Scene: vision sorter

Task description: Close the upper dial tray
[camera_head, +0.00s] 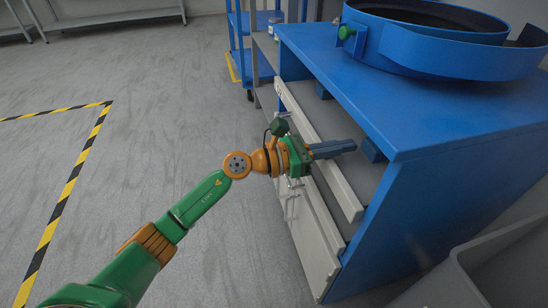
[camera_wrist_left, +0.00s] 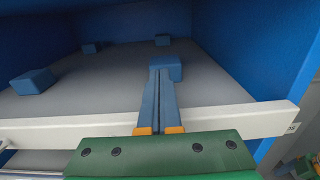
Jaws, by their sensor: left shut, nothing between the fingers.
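The upper dial tray (camera_head: 342,190) is pulled partly out of the blue cabinet. Its pale front edge stands away from the cabinet, and its grey floor with several small blue blocks shows in the left wrist view (camera_wrist_left: 110,75). My left gripper (camera_head: 353,146) reaches over the front edge into the tray, with its fingers shut and empty. In the left wrist view the fingertips (camera_wrist_left: 160,75) are at a blue block (camera_wrist_left: 170,66); I cannot tell whether they touch it. My right gripper is not in view.
A pale lower drawer front (camera_head: 312,232) with a handle sits below the tray. A large blue bowl (camera_head: 440,55) stands on the cabinet top (camera_head: 330,60). A grey bin (camera_head: 470,275) is at the lower right. The floor to the left is clear.

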